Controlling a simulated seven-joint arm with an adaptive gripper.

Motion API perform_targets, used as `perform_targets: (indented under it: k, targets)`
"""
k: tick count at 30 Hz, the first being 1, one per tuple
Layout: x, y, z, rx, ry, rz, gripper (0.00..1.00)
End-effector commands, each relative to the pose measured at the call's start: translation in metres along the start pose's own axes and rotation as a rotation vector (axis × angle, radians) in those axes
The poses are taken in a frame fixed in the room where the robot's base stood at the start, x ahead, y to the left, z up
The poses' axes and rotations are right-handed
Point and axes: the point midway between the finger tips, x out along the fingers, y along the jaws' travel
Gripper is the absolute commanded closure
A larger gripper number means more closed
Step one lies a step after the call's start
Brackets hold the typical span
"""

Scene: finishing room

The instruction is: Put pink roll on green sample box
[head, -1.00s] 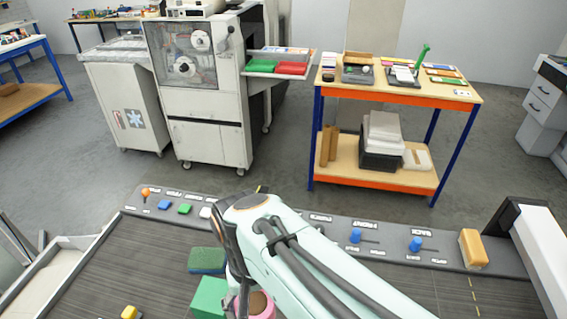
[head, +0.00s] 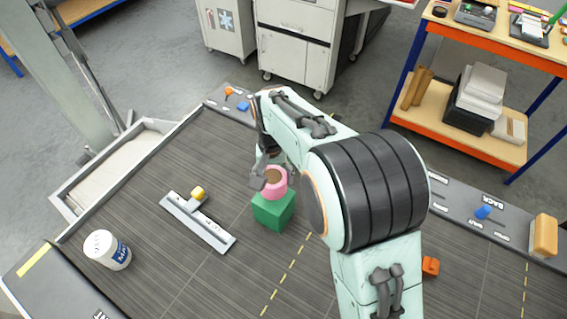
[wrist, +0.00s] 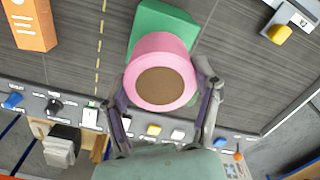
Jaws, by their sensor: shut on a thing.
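The pink roll (head: 278,189) has a brown core and sits between the two fingers of my gripper (head: 268,180). The green sample box (head: 273,211) stands on the dark grey ribbed surface. In the head view the roll overlaps the top of the box; I cannot tell whether it touches or hovers just above. In the wrist view my gripper (wrist: 163,84) is shut on the pink roll (wrist: 150,48), one finger on each side. The green box (wrist: 150,14) shows behind the roll, partly hidden by it.
A metal squeegee bar with a yellow knob (head: 198,192) lies left of the box. A white tub (head: 107,250) is farther left. An orange item (head: 430,266) lies right of my arm.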

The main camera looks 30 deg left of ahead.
Motion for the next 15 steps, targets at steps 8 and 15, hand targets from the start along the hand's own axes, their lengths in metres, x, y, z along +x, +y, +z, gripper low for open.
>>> perform_targets:
  k: [8,15]
  targets:
    - [0.033,0.000,-0.001,0.000,0.000,0.001,0.75]
    - [0.033,0.000,-0.001,0.001,0.000,0.000,0.75]
